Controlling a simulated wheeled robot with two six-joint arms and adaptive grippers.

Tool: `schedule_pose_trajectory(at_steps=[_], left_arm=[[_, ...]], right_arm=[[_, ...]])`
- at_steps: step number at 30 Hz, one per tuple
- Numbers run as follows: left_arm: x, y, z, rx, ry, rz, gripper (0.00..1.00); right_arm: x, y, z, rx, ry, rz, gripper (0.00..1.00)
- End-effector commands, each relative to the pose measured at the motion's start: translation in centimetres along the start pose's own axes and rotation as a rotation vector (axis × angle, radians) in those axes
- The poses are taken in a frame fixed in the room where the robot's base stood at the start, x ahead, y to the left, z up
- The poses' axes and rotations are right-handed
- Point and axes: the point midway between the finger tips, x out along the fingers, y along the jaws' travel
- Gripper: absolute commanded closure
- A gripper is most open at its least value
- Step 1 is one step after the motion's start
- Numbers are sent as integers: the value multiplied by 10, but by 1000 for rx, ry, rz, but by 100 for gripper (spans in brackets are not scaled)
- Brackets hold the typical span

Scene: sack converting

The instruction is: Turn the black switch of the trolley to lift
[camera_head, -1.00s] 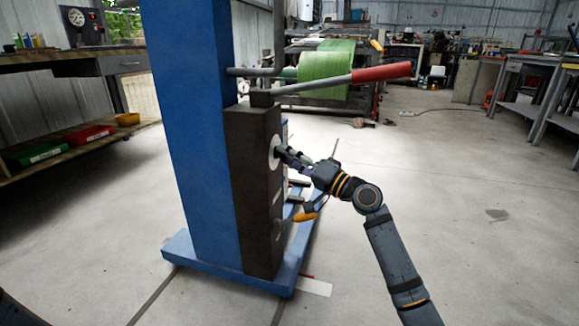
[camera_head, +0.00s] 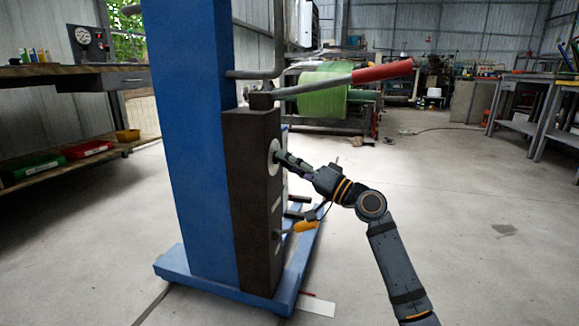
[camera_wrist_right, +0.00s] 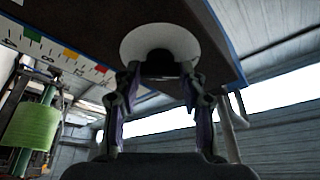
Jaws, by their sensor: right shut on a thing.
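The trolley is a tall blue column (camera_head: 192,150) on a blue base, with a dark box (camera_head: 251,190) on its front side. A round pale dial plate (camera_head: 273,158) is on the box's right face, and it shows large in the right wrist view (camera_wrist_right: 133,43). The black switch (camera_wrist_right: 160,62) sits at the plate's centre, mostly hidden between the fingers. My right gripper (camera_head: 281,160) is at the dial, its fingers shut on the switch; in the wrist view they stand either side of it (camera_wrist_right: 160,82). My left gripper is not in view.
A red-handled lever (camera_head: 383,71) sticks out to the right above my right arm. An orange-handled lever (camera_head: 304,226) sits below the dial. A workbench (camera_head: 75,77) stands at the left, and a machine with a green roll (camera_head: 325,95) is behind. The floor to the right is clear.

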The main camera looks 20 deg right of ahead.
Motion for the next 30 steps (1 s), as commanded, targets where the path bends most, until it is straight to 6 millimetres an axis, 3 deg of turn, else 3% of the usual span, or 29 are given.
schedule_pose_trajectory(at_steps=[7,8,12,23,30], left_arm=[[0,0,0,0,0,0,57],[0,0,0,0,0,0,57],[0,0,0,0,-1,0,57],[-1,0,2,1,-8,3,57],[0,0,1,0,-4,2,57]], right_arm=[[0,1,1,-2,-4,2,90],[0,1,1,-2,-4,2,56],[0,1,1,-1,-3,2,37],[-5,1,0,-3,-1,4,36],[-47,2,1,-7,-5,8,36]])
